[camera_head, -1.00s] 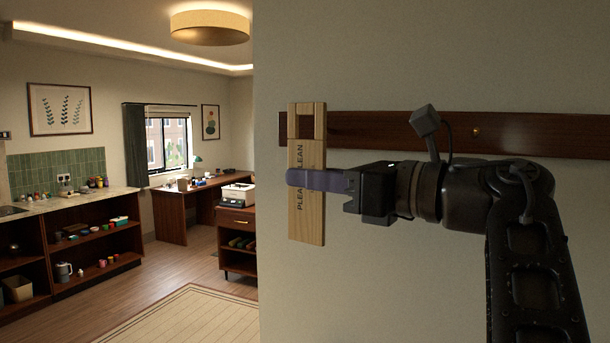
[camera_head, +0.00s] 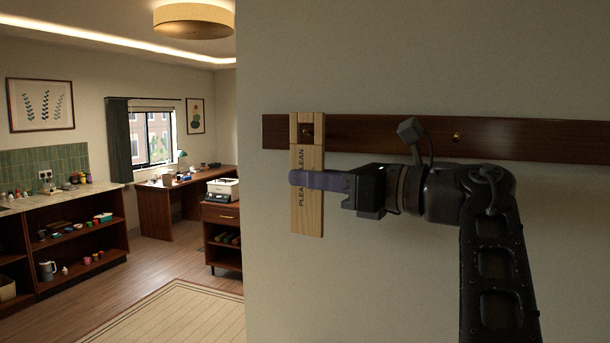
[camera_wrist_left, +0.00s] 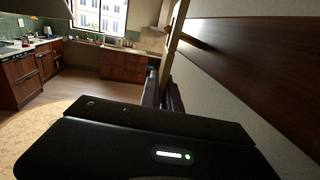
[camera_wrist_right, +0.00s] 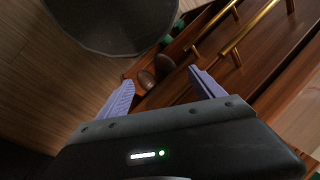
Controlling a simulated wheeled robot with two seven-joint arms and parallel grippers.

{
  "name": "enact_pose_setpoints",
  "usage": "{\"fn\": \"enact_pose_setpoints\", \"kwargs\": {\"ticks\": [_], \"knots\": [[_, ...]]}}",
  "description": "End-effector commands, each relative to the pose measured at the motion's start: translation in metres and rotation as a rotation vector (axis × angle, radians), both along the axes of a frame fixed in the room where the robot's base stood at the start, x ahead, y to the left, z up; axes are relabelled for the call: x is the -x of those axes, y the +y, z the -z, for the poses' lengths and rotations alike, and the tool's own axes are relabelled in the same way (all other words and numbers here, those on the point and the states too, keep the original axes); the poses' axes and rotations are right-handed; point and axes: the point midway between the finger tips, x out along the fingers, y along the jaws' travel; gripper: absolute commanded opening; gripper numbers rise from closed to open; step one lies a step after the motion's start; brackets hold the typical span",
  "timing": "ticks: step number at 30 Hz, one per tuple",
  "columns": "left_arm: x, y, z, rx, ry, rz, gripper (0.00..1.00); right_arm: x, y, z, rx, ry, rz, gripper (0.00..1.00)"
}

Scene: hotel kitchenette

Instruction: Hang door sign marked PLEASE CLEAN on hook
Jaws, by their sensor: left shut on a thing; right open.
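The wooden door sign (camera_head: 308,215), lettered PLEASE CLEAN, is upright in front of the left part of the dark wooden rail (camera_head: 380,134). My left gripper (camera_head: 306,181) is shut on its middle. The square hole near the sign's top overlaps the rail, and a small dark brownish shape shows in it; I cannot tell whether a hook passes through. A brass hook (camera_head: 456,137) shows farther right on the rail. In the left wrist view the sign (camera_wrist_left: 178,35) shows edge-on, close beside the rail (camera_wrist_left: 250,60). My right gripper (camera_wrist_right: 162,90) is open and empty.
The pale wall (camera_head: 400,270) lies close below the rail. Left of its edge the room opens onto a desk (camera_head: 160,205), shelves (camera_head: 75,250) and a rug (camera_head: 180,312). In the right wrist view, brass-handled drawers (camera_wrist_right: 270,60) and brown rounded objects (camera_wrist_right: 147,80) lie beyond the fingers.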

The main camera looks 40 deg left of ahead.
Motion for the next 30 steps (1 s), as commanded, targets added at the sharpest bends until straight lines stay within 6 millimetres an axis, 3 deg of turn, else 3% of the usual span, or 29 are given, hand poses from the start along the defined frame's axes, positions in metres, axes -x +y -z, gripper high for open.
{"fn": "enact_pose_setpoints", "kwargs": {"ticks": [12,30], "knots": [[-0.016,0.005,0.006,0.000,0.000,0.000,0.00,0.000,0.000,-0.002,0.001,0.000,0.001,0.77],[-0.017,0.005,0.007,0.000,0.000,0.000,0.00,0.000,0.000,-0.002,0.001,0.000,0.001,0.77]]}}
